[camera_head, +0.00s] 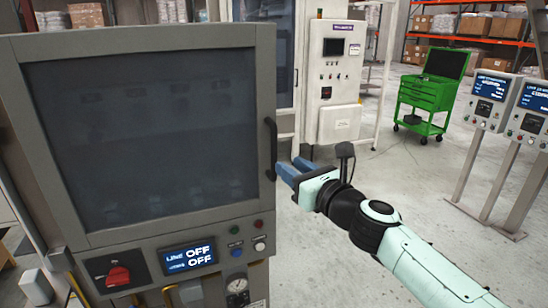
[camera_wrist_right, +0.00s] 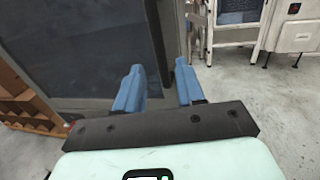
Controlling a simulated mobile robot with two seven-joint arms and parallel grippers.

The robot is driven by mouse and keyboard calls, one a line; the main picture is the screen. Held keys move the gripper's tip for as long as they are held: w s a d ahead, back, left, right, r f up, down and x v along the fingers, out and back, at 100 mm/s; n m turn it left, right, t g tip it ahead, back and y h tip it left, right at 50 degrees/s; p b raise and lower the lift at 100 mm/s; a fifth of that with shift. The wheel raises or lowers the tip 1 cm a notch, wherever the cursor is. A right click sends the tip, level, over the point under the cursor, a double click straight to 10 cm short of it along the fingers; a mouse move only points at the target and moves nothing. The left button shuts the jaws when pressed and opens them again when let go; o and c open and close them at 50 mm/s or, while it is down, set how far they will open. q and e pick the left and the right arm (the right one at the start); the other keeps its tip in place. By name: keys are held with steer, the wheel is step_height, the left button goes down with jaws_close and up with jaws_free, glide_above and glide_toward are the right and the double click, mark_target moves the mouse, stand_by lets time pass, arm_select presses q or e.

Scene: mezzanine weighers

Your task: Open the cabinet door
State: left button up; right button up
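The grey cabinet door (camera_head: 262,80) with a dark window (camera_head: 140,130) fills the left of the head view and looks shut. A black vertical bar handle (camera_head: 271,150) is on its right edge. My right gripper (camera_head: 288,167) is just right of the handle's lower part, with its blue fingers pointing at the door. In the right wrist view the fingers (camera_wrist_right: 158,66) are spread apart, and a dark upright strip, seemingly the handle, shows between them. I cannot tell whether they touch it. My left gripper is not in view.
Below the door are a red rotary switch (camera_head: 118,276), an OFF display (camera_head: 188,259) and several buttons. A white control cabinet (camera_head: 333,80) and a green tool cart (camera_head: 428,93) stand behind. Two screen pedestals (camera_head: 490,100) are at right. The floor right of the door is open.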

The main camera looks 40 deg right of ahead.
mark_target(276, 156)
steer(key=w, duration=0.5)
steer(key=w+d, duration=0.1)
steer(key=w, duration=0.2)
jaws_close()
